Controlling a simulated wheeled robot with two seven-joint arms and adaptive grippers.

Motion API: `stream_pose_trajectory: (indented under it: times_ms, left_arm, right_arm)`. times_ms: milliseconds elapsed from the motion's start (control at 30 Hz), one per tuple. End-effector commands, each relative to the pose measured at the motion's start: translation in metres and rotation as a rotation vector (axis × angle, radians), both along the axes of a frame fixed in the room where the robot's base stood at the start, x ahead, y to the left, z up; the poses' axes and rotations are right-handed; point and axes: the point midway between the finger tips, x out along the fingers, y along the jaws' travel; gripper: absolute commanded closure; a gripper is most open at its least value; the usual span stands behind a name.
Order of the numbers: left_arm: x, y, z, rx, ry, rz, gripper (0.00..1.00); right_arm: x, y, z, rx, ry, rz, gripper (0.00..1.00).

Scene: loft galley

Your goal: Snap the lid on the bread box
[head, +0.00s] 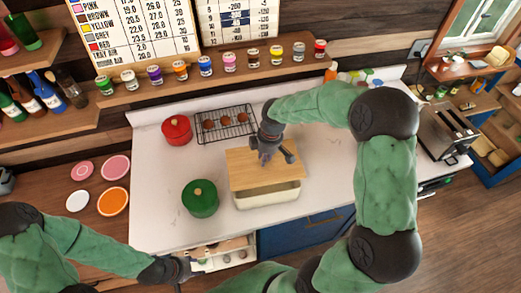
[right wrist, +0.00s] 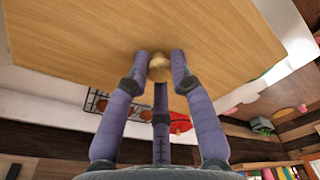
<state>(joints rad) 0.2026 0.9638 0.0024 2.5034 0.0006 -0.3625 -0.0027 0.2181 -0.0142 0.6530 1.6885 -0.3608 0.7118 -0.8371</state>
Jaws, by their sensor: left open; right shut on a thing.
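The cream bread box (head: 268,199) stands near the front edge of the white counter in the head view. Its wooden lid (head: 242,172) is over it, set towards the back, with part of the box showing below the lid's front edge. I cannot tell whether the lid touches the rim. My right gripper (head: 266,156) is shut on the lid's round knob (right wrist: 158,68), and its fingers close around the knob in the right wrist view. My left gripper (head: 184,268) is open and low at the counter's front, apart from the box.
A green pot (head: 200,198) stands just left of the box. A red pot (head: 177,129) and a wire rack (head: 227,124) with brown round items are behind. A toaster (head: 447,132) is at the right. The counter's front left is clear.

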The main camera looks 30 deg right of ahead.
Motion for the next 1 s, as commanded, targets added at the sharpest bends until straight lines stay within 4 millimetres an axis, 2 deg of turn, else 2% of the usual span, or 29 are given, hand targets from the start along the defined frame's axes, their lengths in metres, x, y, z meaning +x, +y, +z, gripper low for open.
stream_pose_trajectory:
  times_ms: [700,1000]
  left_arm:
    - [0.0,0.0,-0.038,0.0,0.0,0.0,0.53]
    - [0.0,0.0,-0.044,0.0,0.0,0.0,0.53]
  right_arm:
    - [0.0,0.0,-0.054,-0.001,-0.001,0.0,1.0]
    - [0.0,0.0,-0.062,-0.001,-0.001,0.0,1.0]
